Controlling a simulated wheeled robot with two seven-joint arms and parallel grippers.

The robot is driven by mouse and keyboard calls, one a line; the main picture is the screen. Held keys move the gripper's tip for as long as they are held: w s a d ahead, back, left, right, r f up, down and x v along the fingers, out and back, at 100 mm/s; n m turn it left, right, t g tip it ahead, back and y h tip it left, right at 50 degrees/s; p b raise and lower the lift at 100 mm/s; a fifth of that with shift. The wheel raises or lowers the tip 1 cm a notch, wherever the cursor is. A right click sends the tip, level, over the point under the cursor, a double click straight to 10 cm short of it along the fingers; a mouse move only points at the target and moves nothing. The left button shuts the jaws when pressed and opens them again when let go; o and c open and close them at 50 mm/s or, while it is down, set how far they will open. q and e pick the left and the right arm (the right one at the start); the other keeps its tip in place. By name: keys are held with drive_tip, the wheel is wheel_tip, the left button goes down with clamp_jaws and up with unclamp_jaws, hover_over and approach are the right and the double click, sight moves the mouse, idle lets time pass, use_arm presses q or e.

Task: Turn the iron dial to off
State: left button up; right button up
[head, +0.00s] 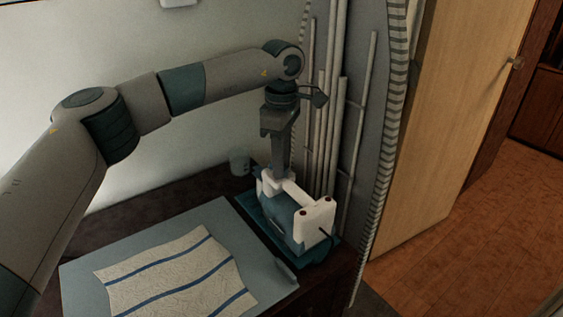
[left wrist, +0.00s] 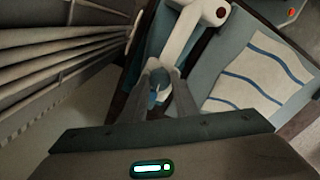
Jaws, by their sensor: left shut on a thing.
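The white and blue iron (head: 315,222) stands on a teal base near the right end of the dark counter. In the left wrist view its white handle (left wrist: 188,35) runs up from the fingertips. My left gripper (head: 276,174) reaches down from above onto the iron's far end. It is shut on a small blue dial (left wrist: 158,82), which shows between the two fingers in the left wrist view. The dial is hidden in the head view, and I cannot read its setting. My right gripper is not in view.
A light blue board (head: 80,278) with a striped cloth (head: 180,270) lies left of the iron. A small translucent cup (head: 239,163) stands behind, near the wall. Vertical pipes (head: 329,100) rise close behind the iron. A wooden door (head: 450,120) and open floor are at right.

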use_arm(q)
drive_tip(key=shift+n, duration=0.9)
drive_tip(key=o, duration=1.1)
drive_tip(key=shift+c, duration=0.2)
wheel_tip(320, 180, up, 18)
drive_tip(key=shift+f, duration=0.25)
